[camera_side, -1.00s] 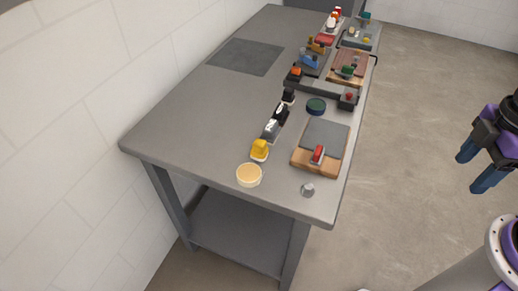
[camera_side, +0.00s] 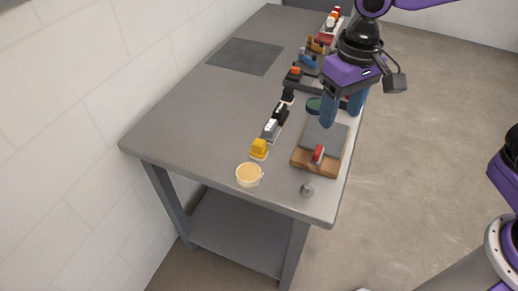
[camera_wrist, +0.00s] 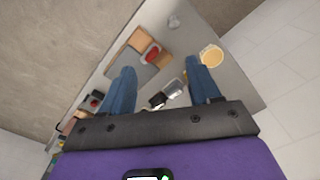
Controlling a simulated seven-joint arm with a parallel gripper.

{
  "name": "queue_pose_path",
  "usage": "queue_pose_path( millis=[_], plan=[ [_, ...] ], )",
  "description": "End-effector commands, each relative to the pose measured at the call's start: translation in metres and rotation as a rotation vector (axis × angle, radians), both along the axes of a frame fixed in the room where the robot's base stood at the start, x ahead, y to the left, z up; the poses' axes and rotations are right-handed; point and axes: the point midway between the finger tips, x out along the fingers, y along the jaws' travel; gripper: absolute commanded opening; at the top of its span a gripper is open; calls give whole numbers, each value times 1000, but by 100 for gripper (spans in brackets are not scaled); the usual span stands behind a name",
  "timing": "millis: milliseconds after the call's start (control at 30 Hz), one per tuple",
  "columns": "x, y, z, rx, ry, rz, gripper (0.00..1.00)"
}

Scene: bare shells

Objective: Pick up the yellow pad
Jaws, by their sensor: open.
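A round, pale yellow pad (camera_side: 249,175) lies flat near the table's front edge in the side view. It also shows at the upper right of the wrist view (camera_wrist: 211,57). A brighter yellow block (camera_side: 259,147) on a white base stands just behind it. I cannot tell which of the two is the named pad. My gripper (camera_side: 341,117) is open and empty, its blue fingers pointing down above the table's right part, behind and right of both yellow things. In the wrist view, my gripper (camera_wrist: 160,65) shows the round pad beyond its right fingertip.
A wooden board with a grey plate (camera_side: 322,138) and a red-topped block (camera_side: 318,154) lies below my gripper. A small grey knob (camera_side: 307,190) stands near the front right corner. Black and silver items (camera_side: 270,129) form a row. The table's left side (camera_side: 190,110) is clear.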

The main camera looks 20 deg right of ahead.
Motion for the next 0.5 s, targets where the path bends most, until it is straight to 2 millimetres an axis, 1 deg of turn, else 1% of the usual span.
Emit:
queue_pose_path(
  millis=[33,200,400,500],
  plan=[
    [14,13,-1,-2,2,-64,62],
    [58,47,-5,-4,7,-302,62],
    [105,79,-15,-5,10,-581,62],
    [125,91,-21,-6,13,-710,62]
  ],
)
